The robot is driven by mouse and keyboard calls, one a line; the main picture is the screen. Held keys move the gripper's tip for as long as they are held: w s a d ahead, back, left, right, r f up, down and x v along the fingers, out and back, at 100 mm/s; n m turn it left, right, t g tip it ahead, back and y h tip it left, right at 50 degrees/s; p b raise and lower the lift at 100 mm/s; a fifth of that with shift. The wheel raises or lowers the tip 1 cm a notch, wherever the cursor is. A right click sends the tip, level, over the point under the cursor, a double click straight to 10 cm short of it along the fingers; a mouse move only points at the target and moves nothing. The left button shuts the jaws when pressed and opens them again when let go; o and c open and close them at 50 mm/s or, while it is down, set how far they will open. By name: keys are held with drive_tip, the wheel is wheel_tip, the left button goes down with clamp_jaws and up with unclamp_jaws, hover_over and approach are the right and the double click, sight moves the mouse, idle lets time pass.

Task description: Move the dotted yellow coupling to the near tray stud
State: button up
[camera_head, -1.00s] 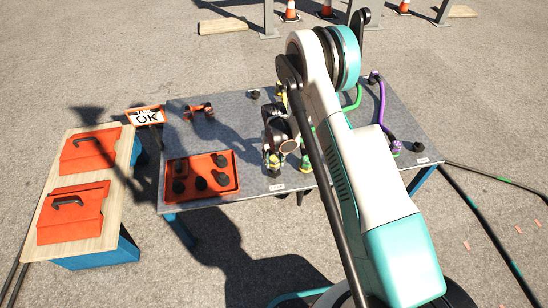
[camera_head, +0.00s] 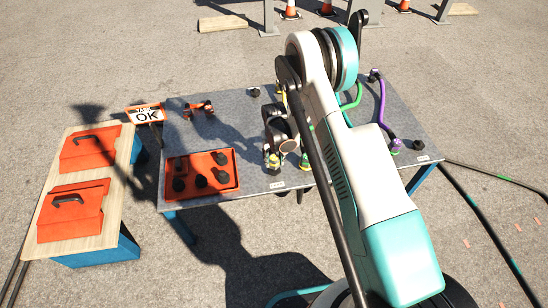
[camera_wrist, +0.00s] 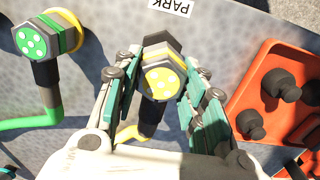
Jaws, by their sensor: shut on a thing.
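The dotted yellow coupling (camera_wrist: 161,82) shows in the wrist view with a yellow, white-dotted face and a dark hexagonal collar. It sits between the two teal-padded fingers of my gripper (camera_wrist: 158,95), which is shut on it. A yellow hose (camera_wrist: 127,133) shows below it. In the head view the yellow coupling (camera_head: 272,161) is at the table's front edge, partly hidden by my gripper. The orange tray (camera_head: 212,188) lies left of it with several dark studs; part of the tray (camera_wrist: 258,78) shows at right in the wrist view.
A green dotted coupling (camera_wrist: 31,42) on a green hose stands close on the left in the wrist view. A purple hose (camera_head: 382,105) lies at the table's right. An orange bracket (camera_head: 198,108) is behind the tray. Bare tabletop separates tray and gripper.

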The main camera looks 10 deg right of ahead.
sight(274, 157)
drive_tip(key=shift+f, duration=0.15)
drive_tip(key=shift+f, duration=0.75)
drive_tip(key=shift+f, duration=0.45)
idle(0.9)
drive_tip(key=o, duration=1.2)
drive_tip(key=shift+o, duration=0.2)
wheel_tip(274, 157, up, 12)
drive_tip(key=shift+f, duration=0.1)
